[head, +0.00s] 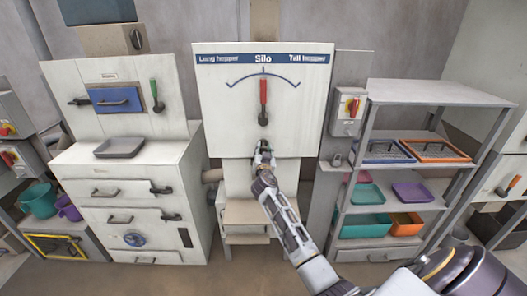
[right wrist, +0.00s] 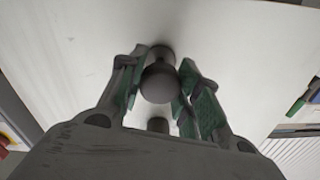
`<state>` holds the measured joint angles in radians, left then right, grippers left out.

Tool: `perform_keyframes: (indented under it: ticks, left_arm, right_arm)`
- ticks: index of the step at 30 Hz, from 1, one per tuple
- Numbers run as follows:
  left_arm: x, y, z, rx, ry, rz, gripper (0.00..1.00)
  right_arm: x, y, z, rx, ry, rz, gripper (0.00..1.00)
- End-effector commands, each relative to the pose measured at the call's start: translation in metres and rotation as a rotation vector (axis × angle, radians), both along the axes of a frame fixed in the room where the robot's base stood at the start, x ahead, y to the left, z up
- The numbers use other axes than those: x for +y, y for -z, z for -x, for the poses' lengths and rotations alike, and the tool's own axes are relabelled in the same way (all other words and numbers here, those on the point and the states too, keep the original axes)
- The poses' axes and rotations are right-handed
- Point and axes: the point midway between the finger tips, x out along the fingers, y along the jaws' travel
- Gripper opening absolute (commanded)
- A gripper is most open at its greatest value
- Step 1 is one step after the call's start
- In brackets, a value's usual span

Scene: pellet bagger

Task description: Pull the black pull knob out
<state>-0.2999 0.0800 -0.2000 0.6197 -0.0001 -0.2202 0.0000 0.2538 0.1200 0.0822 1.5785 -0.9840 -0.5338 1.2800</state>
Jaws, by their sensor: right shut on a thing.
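The black pull knob (right wrist: 159,82) is a dark round ball on a short stem, set on the white panel below the silo dial (head: 263,90). In the right wrist view it sits between the green-padded fingers of my right gripper (right wrist: 162,88). In the head view my right gripper (head: 264,152) reaches up to the lower edge of the dial panel and mostly hides the knob. The gripper is shut on the knob. A second dark round part (right wrist: 158,125) shows just below the knob, nearer my palm. My left gripper is not in view.
The silo dial has a red and black lever (head: 263,100) pointing straight up. A grey switch box (head: 348,112) with a red knob hangs to its right. A shelf rack (head: 445,93) with coloured trays stands further right. A white cabinet (head: 75,163) with drawers stands left.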

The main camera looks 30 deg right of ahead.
Motion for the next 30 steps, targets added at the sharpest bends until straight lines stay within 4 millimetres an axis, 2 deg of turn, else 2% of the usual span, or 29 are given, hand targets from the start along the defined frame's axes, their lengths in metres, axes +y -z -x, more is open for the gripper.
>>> perform_keyframes:
  ticks: [13,14,18,30]
  left_arm:
    - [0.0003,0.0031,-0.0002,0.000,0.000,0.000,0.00]
    - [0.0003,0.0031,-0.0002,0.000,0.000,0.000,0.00]
    - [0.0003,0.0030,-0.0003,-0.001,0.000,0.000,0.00]
    - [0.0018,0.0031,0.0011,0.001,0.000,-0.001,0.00]
  right_arm:
    - [0.0041,0.0030,0.0064,0.004,0.000,-0.001,0.00]
    - [0.0041,0.0032,0.0065,0.005,0.000,-0.002,0.37]
    - [0.0038,0.0022,0.0062,0.003,0.000,-0.001,0.55]
    - [0.0037,0.0005,0.0068,0.000,0.000,0.000,0.56]
